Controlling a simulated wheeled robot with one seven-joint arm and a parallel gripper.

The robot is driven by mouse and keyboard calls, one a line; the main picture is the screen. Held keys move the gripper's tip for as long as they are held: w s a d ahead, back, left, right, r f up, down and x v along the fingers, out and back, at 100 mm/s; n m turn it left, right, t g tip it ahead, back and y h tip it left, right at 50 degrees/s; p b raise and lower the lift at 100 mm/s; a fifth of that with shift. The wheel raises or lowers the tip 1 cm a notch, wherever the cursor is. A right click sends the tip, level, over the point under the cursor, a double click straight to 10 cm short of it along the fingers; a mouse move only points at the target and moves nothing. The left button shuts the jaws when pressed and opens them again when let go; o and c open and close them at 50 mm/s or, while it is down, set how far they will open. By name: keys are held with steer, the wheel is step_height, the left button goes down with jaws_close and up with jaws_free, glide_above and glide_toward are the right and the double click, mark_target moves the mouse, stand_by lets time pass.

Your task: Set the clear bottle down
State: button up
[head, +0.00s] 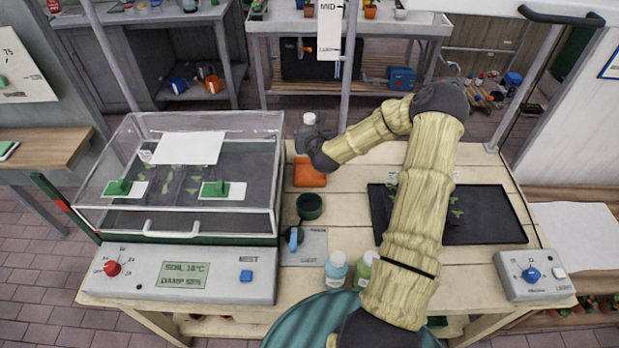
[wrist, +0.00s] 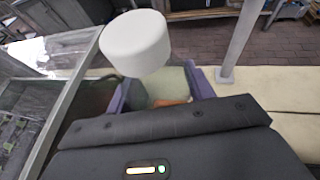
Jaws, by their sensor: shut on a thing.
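The clear bottle shows its white cap (head: 309,118) above my gripper (head: 306,140) in the head view. Its body is mostly hidden there by the gripper. In the wrist view the white cap (wrist: 135,43) stands above the pale, see-through body of the clear bottle (wrist: 172,84). My gripper's purple fingers (wrist: 167,96) are shut on the body from both sides. The bottle looks roughly upright, over the back of the wooden bench (head: 352,198). I cannot tell whether its base touches anything.
An orange item (head: 310,173) lies just in front of the gripper. A clear-lidded propagator (head: 262,165) stands left, a black seedling tray (head: 490,215) right. Posts rise behind.

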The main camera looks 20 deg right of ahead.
steer(key=p, duration=0.1)
glide_above(309, 172)
steer(key=shift+f, duration=3.15)
steer(key=shift+f+p, duration=0.5)
steer(key=shift+f, duration=1.35)
steer(key=shift+a+f, duration=0.1)
steer(key=shift+f, duration=0.1)
steer(key=o, duration=1)
steer(key=shift+c, duration=0.2)
steer(key=shift+r, duration=0.25)
